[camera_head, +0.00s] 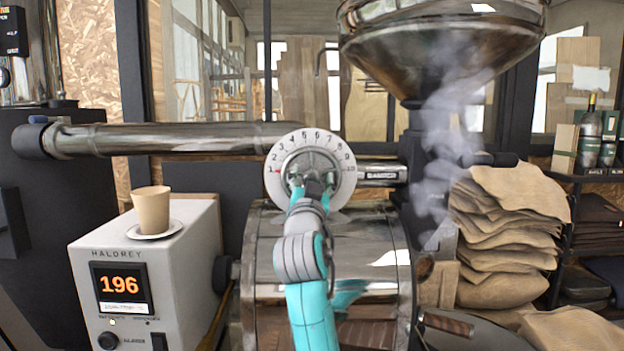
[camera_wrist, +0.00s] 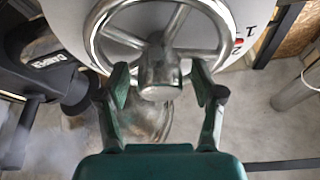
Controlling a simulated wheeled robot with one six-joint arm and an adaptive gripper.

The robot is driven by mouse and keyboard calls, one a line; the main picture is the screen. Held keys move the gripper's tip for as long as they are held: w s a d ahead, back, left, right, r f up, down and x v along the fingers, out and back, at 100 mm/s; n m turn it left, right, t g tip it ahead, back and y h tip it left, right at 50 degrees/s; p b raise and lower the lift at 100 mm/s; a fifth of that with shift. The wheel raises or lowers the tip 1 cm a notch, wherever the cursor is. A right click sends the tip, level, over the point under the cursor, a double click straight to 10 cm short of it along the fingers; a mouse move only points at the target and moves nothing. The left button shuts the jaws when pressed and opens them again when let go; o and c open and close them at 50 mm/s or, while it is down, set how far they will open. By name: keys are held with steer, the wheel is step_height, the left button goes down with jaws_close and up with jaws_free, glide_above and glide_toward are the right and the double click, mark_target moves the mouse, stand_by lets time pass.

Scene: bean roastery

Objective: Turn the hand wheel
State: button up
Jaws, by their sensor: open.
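The hand wheel (camera_head: 310,151) is a metal ring with spokes, in front of a white dial (camera_head: 346,172) with numbers around its edge. A red mark shows near the 1 at the dial's left. In the wrist view the wheel's hub (camera_wrist: 160,72) and spokes are close in front of me. My gripper (camera_head: 312,184) covers the wheel's lower middle in the head view. In the wrist view my gripper (camera_wrist: 161,84) is open, with one fingertip on each side of the hub. I cannot tell whether the fingers touch the wheel.
A metal pipe (camera_head: 180,139) runs left of the dial. The roaster drum (camera_head: 375,255) lies below, under a large hopper (camera_head: 440,50) with smoke beside it. A grey control box (camera_head: 190,265) reads 196 and bears a cup (camera_head: 152,209). Stacked sacks (camera_head: 510,230) stand right.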

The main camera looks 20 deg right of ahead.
jaws_close()
steer(key=shift+m, duration=0.5)
steer(key=m+g+h, duration=0.1)
steer(key=m, duration=0.2)
steer(key=m+g+h, duration=0.1)
steer(key=m, duration=0.2)
steer(key=shift+g, duration=0.3)
steer(key=m+g, duration=0.1)
steer(key=m, duration=0.2)
steer(key=m+g+h, duration=0.1)
steer(key=m, duration=0.2)
steer(key=shift+s+d+f+m+g, duration=0.1)
steer(key=shift+m+g, duration=0.3)
steer(key=m+g, duration=0.1)
steer(key=m, duration=0.2)
steer(key=m+g+y, duration=0.1)
steer(key=m, duration=0.2)
steer(key=shift+f, duration=0.15)
steer(key=m, duration=0.1)
steer(key=m+y, duration=0.1)
steer(key=m, duration=0.1)
steer(key=shift+f+g+y, duration=0.15)
steer(key=shift+g+y, duration=0.15)
steer(key=shift+m, duration=0.4)
